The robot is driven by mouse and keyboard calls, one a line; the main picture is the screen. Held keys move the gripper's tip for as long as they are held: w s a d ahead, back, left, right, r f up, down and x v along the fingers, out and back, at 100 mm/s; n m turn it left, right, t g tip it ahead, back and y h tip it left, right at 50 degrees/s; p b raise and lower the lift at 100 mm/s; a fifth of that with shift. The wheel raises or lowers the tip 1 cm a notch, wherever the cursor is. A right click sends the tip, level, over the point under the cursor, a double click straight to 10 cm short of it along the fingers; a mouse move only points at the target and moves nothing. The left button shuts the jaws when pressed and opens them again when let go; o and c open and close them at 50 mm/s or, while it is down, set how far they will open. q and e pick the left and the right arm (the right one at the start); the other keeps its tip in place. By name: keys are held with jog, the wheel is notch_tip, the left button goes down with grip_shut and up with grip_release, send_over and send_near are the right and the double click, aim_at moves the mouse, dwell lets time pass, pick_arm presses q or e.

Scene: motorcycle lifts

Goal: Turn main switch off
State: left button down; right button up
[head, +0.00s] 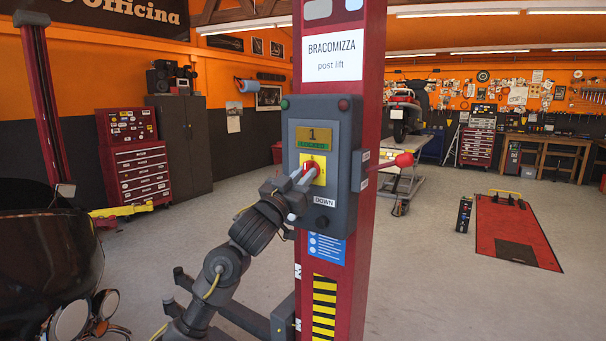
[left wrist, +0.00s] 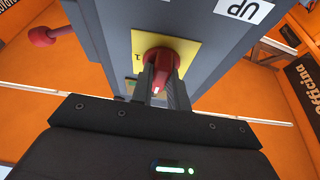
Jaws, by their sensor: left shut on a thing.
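The main switch is a red rotary knob (head: 309,166) on a yellow plate (head: 319,173), on the front of a grey control box (head: 344,190) on the red lift post. My left gripper (head: 301,181) reaches it from the lower left and is shut on the knob. In the left wrist view the fingers (left wrist: 160,84) are on either side of the red knob's grip (left wrist: 160,57). A white mark shows between the fingers. The box display (head: 317,137) shows a 1 above a green line. The fingers hide part of the knob and plate. My right gripper is not in view.
A lever with a red ball (head: 404,160) sticks out of the box's right side. A dark vehicle (head: 45,260) stands at left.

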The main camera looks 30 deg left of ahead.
pick_arm(q)
jog(key=shift+r+n+y, duration=0.15)
jog(key=shift+n+y, duration=0.25)
jog(key=shift+n, duration=0.2)
jog(key=c, duration=1.4)
grip_release()
jog(key=shift+o, duration=0.2)
jog(key=b+v, duration=0.2)
jog(key=v, duration=0.9)
jog(key=shift+b, duration=0.4)
jog(key=shift+w, duration=0.15)
